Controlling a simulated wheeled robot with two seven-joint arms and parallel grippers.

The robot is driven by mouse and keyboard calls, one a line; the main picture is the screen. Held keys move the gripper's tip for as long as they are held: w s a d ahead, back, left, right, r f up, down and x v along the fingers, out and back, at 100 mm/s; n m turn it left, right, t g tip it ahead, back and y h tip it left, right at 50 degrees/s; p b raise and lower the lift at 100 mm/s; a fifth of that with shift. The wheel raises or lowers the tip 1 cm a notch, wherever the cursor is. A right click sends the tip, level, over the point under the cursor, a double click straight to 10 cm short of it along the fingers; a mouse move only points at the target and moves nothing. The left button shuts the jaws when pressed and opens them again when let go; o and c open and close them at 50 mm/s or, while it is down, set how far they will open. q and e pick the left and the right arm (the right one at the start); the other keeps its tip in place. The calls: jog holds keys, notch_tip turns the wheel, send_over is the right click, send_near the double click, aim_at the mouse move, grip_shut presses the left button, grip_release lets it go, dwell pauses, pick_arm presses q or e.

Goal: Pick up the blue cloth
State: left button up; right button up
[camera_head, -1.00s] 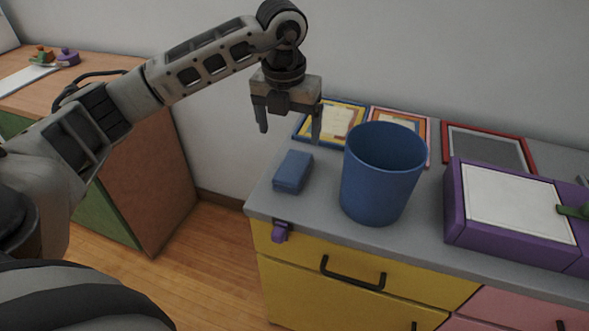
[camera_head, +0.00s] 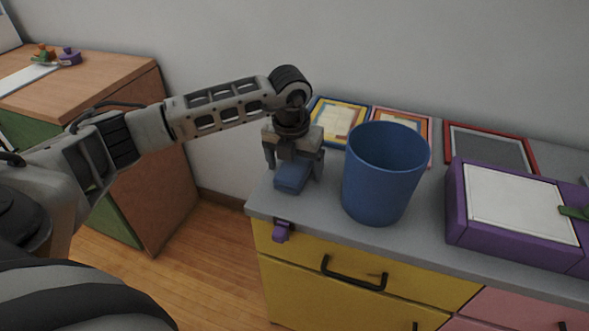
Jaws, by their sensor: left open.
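The blue cloth (camera_head: 290,179) is a small folded block lying on the grey counter top near its left end. My left gripper (camera_head: 293,170) is open and points down over the cloth, with one finger toward each side of it. Its palm hides the far part of the cloth. I cannot tell whether the fingers touch the cloth. My right gripper is not in view.
A tall blue bin (camera_head: 382,180) stands close to the right of the cloth. A purple box (camera_head: 454,215) with a white top is farther right. Picture frames (camera_head: 341,117) lie along the wall. A purple clip (camera_head: 282,230) hangs on the counter's front edge.

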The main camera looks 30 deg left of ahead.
aim_at(296, 166)
pick_arm(q)
jog(key=c, duration=1)
jog(key=shift+c, duration=0.2)
jog(key=shift+r, duration=0.15)
jog(key=shift+r, duration=0.2)
jog(key=r, duration=0.3)
jog(key=shift+s+d+r, duration=0.2)
jog(key=shift+d, duration=0.05)
jog(key=s+r, duration=0.1)
jog(key=d+r, duration=0.1)
jog(key=s+d+r, duration=0.1)
jog(key=r, duration=0.1)
jog(key=shift+s, duration=0.3)
jog(key=s+d+r, duration=0.5)
jog(key=s+d, duration=0.1)
jog(key=s, duration=0.1)
jog(key=shift+s+d, duration=0.25)
jog(key=shift+s, duration=0.15)
